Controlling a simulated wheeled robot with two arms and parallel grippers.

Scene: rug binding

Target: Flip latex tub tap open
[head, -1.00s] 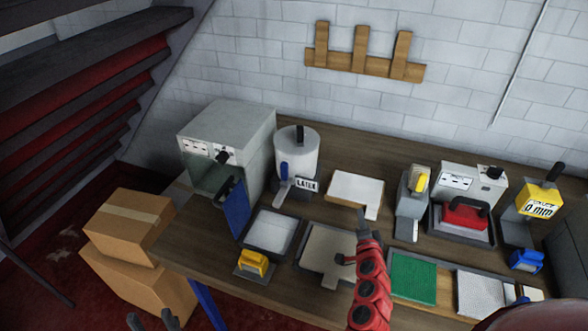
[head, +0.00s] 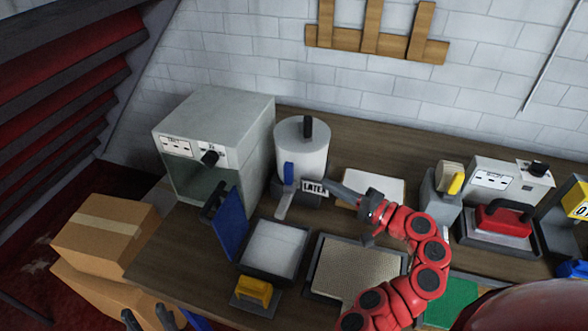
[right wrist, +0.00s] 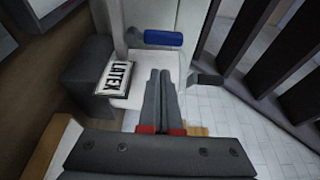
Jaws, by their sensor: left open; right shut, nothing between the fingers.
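The latex tub (head: 302,150) is a white cylinder with a dark lid knob, standing at the back of the bench beside the grey oven box. Its blue tap lever (head: 288,173) stands upright on the front, above a grey spout. The tap lever also shows in the right wrist view (right wrist: 163,38), beyond the fingertips, with the LATEX label (right wrist: 117,78) to its left. My right gripper (head: 328,184) is shut and empty, its tips close to the label, just right of the tap; contact cannot be told. My left gripper (head: 148,318) is open at the bottom left edge, away from the tub.
The grey oven box (head: 215,110) with its open blue door (head: 229,228) stands left of the tub. A white-filled tray (head: 275,247) lies in front, with a yellow-handled tool (head: 253,291) nearer. A white pad (head: 385,188) lies behind my right arm.

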